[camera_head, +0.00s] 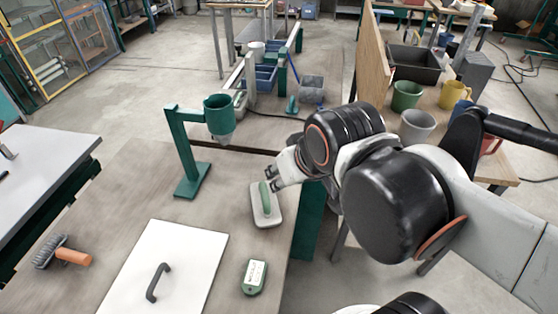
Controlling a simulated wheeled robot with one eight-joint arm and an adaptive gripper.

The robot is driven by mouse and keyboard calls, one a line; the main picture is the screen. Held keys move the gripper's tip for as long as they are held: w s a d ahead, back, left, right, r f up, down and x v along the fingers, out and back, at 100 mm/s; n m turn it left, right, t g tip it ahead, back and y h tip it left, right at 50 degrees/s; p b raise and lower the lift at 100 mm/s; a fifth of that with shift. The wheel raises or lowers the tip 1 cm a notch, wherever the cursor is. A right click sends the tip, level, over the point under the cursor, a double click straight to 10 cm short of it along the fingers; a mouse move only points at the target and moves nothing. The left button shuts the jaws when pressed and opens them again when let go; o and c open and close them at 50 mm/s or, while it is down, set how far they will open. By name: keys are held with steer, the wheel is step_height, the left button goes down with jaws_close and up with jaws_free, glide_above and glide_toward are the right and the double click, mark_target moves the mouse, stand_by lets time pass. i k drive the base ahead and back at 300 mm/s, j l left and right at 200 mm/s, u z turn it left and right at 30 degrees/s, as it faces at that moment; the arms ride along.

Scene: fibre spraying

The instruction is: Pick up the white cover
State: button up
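The white cover (190,258) is a flat white panel with a black bow handle (158,282). It lies on the front of the wooden worktable, and its near edge is cut off by the picture. My gripper (270,180) is up and to the right of the cover, well apart from it, near the table's right edge. Its two small dark fingertips point left and look parted, with nothing seen between them. It is just above a white float with a green handle (265,198) in the picture; I cannot tell whether they touch.
A green stand (186,150) holds a green cup (220,118) behind the cover. A brush with an orange handle (74,257) lies left of the cover, and a small green-and-white block (254,277) right of it. A wooden panel (373,65) stands behind my arm.

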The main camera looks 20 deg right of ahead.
mark_target(172, 267)
steer(key=u, duration=1.3)
